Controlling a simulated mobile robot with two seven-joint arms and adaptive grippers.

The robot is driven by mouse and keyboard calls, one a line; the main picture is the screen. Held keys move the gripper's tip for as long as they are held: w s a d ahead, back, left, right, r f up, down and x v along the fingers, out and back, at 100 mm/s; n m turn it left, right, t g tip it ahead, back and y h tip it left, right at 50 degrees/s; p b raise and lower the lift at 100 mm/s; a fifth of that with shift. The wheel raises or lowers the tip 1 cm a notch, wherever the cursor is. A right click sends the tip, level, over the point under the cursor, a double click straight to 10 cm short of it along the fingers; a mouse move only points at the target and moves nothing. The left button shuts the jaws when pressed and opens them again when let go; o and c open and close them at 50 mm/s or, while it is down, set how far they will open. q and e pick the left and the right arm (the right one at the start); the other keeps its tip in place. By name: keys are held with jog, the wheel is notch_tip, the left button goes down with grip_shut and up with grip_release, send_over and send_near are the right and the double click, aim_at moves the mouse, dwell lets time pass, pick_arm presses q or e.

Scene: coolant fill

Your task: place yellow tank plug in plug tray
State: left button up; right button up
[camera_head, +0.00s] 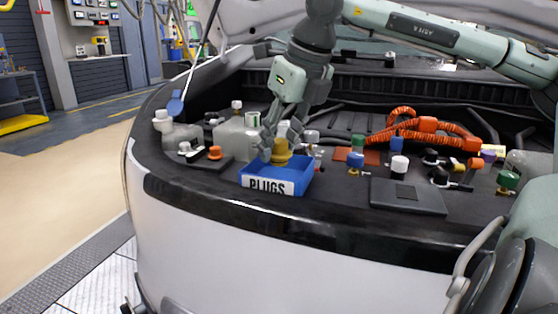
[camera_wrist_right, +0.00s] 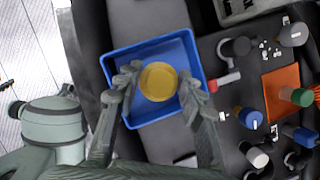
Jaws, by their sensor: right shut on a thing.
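The yellow tank plug (camera_head: 281,152) is at the fingers of my right gripper (camera_head: 275,145), over the blue plug tray. In the right wrist view the round yellow plug (camera_wrist_right: 158,81) sits between the two fingertips of the right gripper (camera_wrist_right: 158,88), which is shut on it. The blue plug tray (camera_head: 301,181) has a white "PLUGS" label and stands on the front of the engine bay. Its blue rim (camera_wrist_right: 107,68) surrounds the plug in the wrist view. I cannot tell whether the plug touches the tray floor. My left gripper is not in view.
A grey tank (camera_head: 235,138) stands left of the tray, with an orange cap (camera_head: 215,153) near it. Right of the tray are several coloured caps, a dark flat box (camera_head: 408,197) and orange cables (camera_head: 428,125). A blue-tagged rod (camera_head: 176,103) leans at the left.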

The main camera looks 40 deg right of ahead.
aim_at(281, 153)
notch_tip(281, 153, down, 3)
jog(key=shift+r, duration=0.1)
jog(key=shift+f, duration=0.35)
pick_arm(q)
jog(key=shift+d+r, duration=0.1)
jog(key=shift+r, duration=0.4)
pick_arm(e)
jog(key=o, duration=0.9)
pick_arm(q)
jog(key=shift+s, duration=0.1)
pick_arm(e)
jog(key=shift+r, duration=0.35)
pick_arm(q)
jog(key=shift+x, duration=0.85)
pick_arm(e)
jog(key=v, duration=1.1)
jog(key=shift+s+r, duration=0.15)
jog(key=shift+r, duration=0.15)
